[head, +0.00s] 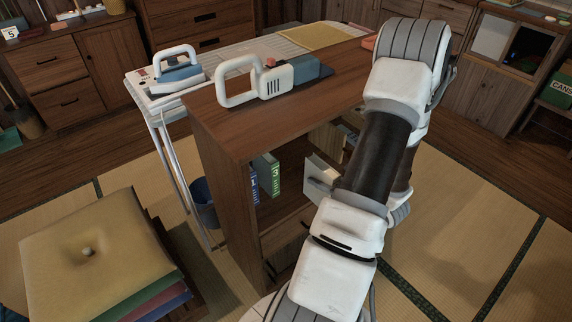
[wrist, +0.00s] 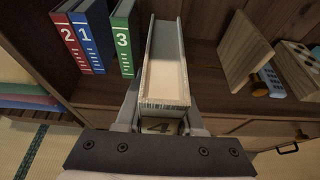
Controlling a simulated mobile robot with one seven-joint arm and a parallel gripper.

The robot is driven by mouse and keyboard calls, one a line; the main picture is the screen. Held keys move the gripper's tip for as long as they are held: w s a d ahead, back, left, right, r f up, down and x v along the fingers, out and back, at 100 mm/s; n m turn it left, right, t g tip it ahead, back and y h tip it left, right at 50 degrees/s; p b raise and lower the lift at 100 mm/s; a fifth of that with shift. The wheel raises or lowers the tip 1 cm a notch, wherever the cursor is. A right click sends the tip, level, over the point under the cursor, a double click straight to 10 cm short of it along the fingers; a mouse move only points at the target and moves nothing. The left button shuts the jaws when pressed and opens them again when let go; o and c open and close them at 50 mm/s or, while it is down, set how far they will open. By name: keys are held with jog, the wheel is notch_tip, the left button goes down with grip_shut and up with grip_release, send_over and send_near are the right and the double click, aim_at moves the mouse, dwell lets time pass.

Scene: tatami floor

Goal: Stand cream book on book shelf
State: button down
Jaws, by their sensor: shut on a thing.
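My gripper (wrist: 162,112) is shut on the cream book (wrist: 165,72), with one finger on each side of it. A dark 4 shows on the book's near end, low between the fingers. The book points into the open compartment of the brown wooden book shelf (wrist: 215,112), to the right of the green book (wrist: 124,38) with a gap between. I cannot tell whether it touches the shelf board. In the head view the cream book (head: 319,168) shows at the shelf's open front, beside my arm, which hides much of the opening.
A red book (wrist: 72,42) and a blue book (wrist: 88,40) stand left of the green one. A wooden panel (wrist: 243,50), a small blue item (wrist: 271,82) and a block with holes (wrist: 300,68) are on the right. Cushions (head: 95,250) are stacked at left.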

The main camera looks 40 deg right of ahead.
jog(key=r+b+x, duration=0.2)
jog(key=b+x, duration=0.1)
jog(key=x, duration=1.1)
jog(key=shift+w+b, duration=0.35)
jog(key=shift+d, duration=0.1)
jog(key=shift+f, duration=0.2)
jog(key=c, duration=0.5)
grip_release()
